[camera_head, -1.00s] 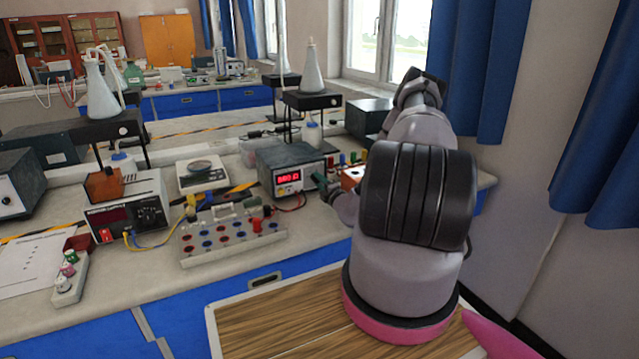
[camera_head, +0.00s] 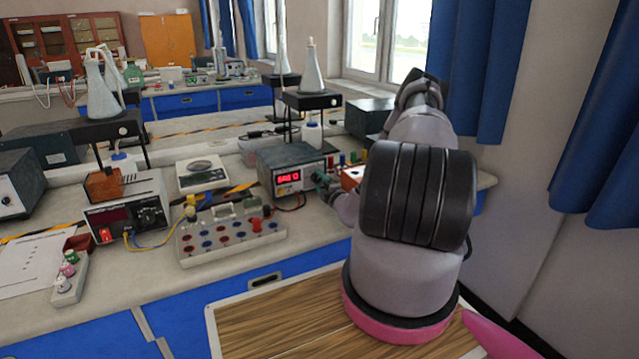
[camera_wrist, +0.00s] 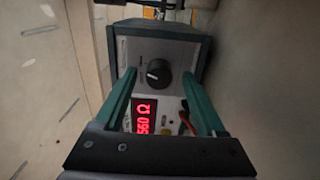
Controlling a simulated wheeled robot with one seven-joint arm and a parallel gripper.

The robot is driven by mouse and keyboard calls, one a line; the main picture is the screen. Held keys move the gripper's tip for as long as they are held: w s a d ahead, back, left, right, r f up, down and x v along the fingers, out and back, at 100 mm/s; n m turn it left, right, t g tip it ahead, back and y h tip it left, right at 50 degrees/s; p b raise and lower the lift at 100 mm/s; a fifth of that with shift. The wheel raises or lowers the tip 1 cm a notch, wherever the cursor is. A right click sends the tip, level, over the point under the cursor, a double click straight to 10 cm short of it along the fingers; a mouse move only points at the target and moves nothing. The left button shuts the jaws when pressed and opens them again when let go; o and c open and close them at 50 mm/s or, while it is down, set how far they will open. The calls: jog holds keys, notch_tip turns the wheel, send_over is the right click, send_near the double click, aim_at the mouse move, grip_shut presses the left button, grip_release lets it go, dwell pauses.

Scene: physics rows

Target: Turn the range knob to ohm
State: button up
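The meter (camera_head: 285,157) is a dark grey box with a pale front and a lit red display, on the bench left of my arm. In the wrist view its display (camera_wrist: 143,117) appears turned sideways and reads about 560 with an ohm sign. The black round range knob (camera_wrist: 158,73) has a pale pointer mark toward the left of that view; the small labels around it are unreadable. My gripper (camera_wrist: 159,76) is open, its green fingers on either side of the knob with gaps showing. In the head view my gripper (camera_head: 326,188) is at the meter's right front, and the knob is hidden.
A pale terminal board (camera_head: 232,237) with red and blue sockets lies left of the meter. A power supply (camera_head: 128,213), a scale (camera_head: 201,173) and a flask on a stand (camera_head: 311,75) are nearby. Coloured posts (camera_head: 352,158) stand behind my gripper.

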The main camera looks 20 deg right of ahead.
jog(key=s, duration=1.1)
jog(key=shift+d, duration=0.2)
jog(key=shift+w, duration=0.1)
